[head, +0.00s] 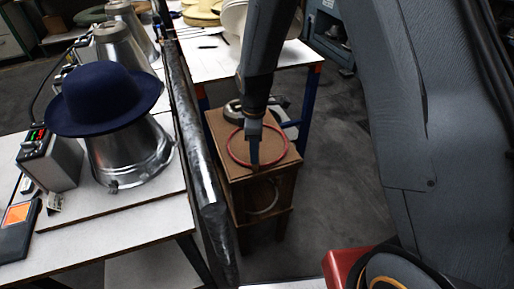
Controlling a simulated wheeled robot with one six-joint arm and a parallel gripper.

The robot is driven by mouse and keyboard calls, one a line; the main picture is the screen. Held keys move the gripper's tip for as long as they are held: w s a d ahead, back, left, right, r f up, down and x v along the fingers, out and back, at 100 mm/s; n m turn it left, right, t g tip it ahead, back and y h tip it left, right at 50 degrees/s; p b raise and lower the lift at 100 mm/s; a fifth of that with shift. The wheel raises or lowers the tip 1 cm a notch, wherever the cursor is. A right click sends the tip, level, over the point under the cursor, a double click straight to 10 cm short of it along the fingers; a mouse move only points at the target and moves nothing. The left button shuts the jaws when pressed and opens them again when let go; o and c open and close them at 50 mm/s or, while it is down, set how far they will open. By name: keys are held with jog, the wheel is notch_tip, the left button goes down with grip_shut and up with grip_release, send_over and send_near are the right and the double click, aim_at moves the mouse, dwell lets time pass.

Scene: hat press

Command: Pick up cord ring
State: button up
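A thin red cord ring (279,161) lies flat on top of a small brown wooden stand (225,170) near the middle of the head view. My gripper (254,166) points down at the ring from above, its tip overlapping the ring's inside area near the front edge. The fingers look dark and narrow. I cannot tell whether they are open or shut, or whether they touch the cord. Part of the ring's far side is hidden behind my gripper.
A dark blue hat (100,98) sits on a metal cone (130,155) on the left white table (130,225). A long metal pipe (193,130) runs beside that table. A grey round object (233,111) lies behind the ring. Another white table (205,62) stands behind.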

jog(key=shift+f+p, duration=1.05)
jog(key=shift+f, duration=1.45)
grip_shut()
jog(key=shift+r, duration=0.15)
